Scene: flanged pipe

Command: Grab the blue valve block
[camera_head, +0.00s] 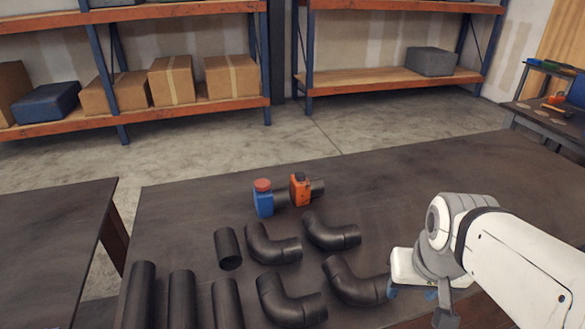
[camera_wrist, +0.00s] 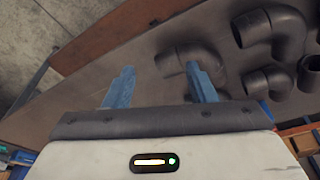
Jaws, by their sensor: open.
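The blue valve block (camera_head: 264,201) has a round red cap on top. It stands upright near the middle of the dark table (camera_head: 400,170), at the left end of a short black pipe (camera_head: 281,198) that also carries an orange block (camera_head: 300,190). My gripper (camera_head: 415,292) is at the right of the head view, well to the right and nearer than the valve block, partly hidden behind my arm. In the wrist view my gripper (camera_wrist: 160,88) shows two blue fingers, apart, with nothing held between them. The valve block is not seen in the wrist view.
Black elbow pipes (camera_head: 331,233) lie in front of the valve block, also in the wrist view (camera_wrist: 192,62). A short pipe (camera_head: 228,249) and straight pipes (camera_head: 182,300) are at the front left. The table behind the valve block is clear. Shelves (camera_head: 190,105) with boxes stand behind.

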